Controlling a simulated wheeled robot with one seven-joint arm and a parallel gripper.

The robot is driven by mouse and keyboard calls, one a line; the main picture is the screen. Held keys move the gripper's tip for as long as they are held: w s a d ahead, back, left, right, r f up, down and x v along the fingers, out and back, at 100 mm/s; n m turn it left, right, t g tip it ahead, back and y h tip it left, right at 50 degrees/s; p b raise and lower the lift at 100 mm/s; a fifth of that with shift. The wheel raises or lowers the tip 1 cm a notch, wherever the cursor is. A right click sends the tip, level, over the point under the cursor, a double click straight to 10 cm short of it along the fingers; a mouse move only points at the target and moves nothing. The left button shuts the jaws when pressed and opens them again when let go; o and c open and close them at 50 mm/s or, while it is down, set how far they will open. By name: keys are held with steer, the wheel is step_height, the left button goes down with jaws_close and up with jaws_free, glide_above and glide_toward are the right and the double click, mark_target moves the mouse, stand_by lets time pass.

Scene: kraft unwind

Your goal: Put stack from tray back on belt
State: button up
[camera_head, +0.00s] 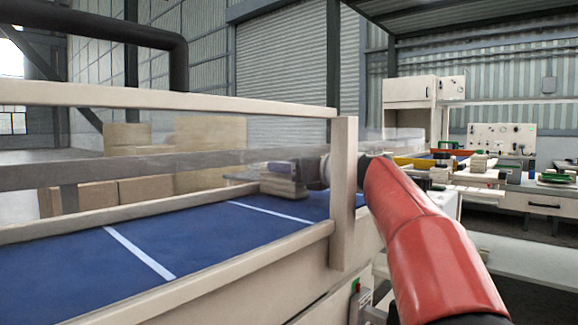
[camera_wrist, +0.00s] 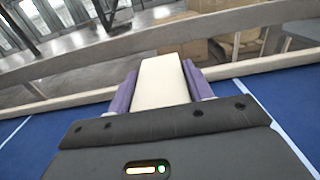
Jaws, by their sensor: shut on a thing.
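My gripper (camera_wrist: 155,92), with purple fingers, is shut on a cream stack (camera_wrist: 163,80) in the wrist view. The fingers press on its left and right sides. In the head view the stack (camera_head: 283,186) shows as several flat pale layers at the far end of the blue belt (camera_head: 195,240). It is low over the belt or touching it; I cannot tell which. My gripper (camera_head: 283,167) reaches it from the right, partly hidden behind the frame post. I cannot identify the tray with certainty.
A pale post (camera_head: 343,195) and upper rail (camera_head: 165,97) frame the belt, with a clear panel between. White lines cross the belt, which is otherwise bare. Cardboard boxes (camera_head: 210,140) stand behind it. A bench (camera_head: 520,185) with several items is at the right.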

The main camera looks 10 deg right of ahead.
steer(key=shift+f, duration=0.25)
steer(key=o, duration=1.2)
